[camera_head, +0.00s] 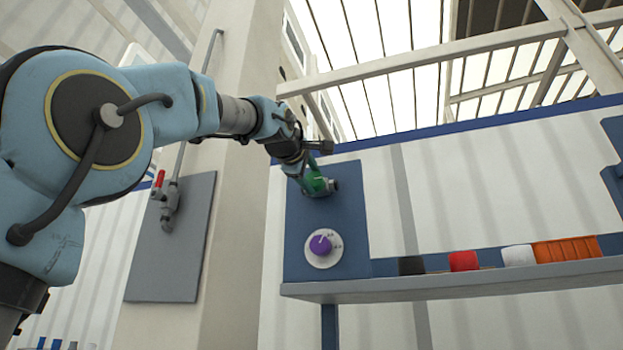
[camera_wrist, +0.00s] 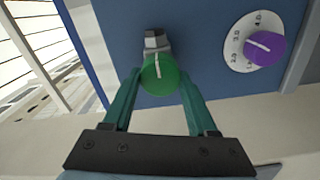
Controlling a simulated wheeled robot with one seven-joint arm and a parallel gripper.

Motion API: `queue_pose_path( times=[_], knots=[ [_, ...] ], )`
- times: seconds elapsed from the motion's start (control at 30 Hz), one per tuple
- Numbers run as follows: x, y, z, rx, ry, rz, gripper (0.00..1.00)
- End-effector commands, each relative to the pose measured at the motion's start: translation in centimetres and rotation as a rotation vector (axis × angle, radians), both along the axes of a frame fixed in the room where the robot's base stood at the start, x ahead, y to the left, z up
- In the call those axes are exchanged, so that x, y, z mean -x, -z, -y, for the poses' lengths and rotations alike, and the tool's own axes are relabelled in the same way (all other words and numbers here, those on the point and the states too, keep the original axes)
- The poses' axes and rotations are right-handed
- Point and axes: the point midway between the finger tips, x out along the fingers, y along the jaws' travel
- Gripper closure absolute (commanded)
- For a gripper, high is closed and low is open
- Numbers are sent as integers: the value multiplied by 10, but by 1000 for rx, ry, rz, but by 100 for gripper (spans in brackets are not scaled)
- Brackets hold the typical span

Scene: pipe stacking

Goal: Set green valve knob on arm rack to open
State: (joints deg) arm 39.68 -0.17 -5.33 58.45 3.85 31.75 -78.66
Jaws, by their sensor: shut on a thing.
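The green valve knob (camera_wrist: 160,76) is round with a pale line across its face. It sits on a metal fitting on the blue panel (camera_head: 300,228). In the head view the green knob (camera_head: 318,183) is partly covered by my gripper. My gripper (camera_wrist: 160,85) has its two green fingers on either side of the knob and is shut on it. It also shows in the head view (camera_head: 310,178), reaching the panel from the upper left. The pale line on the knob runs nearly upright in the wrist view, leaning slightly.
A purple knob (camera_head: 321,245) on a white numbered dial (camera_wrist: 236,52) is on the same panel, below the green knob in the head view. A shelf (camera_head: 450,282) at right holds red (camera_head: 464,261), white (camera_head: 517,256) and orange (camera_head: 566,250) items. A red-handled valve (camera_head: 160,179) is on a grey plate at left.

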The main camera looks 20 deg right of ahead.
Motion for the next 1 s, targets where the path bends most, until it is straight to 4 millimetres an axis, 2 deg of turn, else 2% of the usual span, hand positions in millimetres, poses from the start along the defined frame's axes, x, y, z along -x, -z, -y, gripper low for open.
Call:
queue_pose_path(
  times=[0.43,0.47,0.7,1.0],
  knots=[
    [0,1,0,7,-1,-9,97],
    [0,1,0,7,-1,-9,38],
    [0,0,0,6,0,-7,12],
    [2,1,-2,7,-1,-5,12]
  ],
)
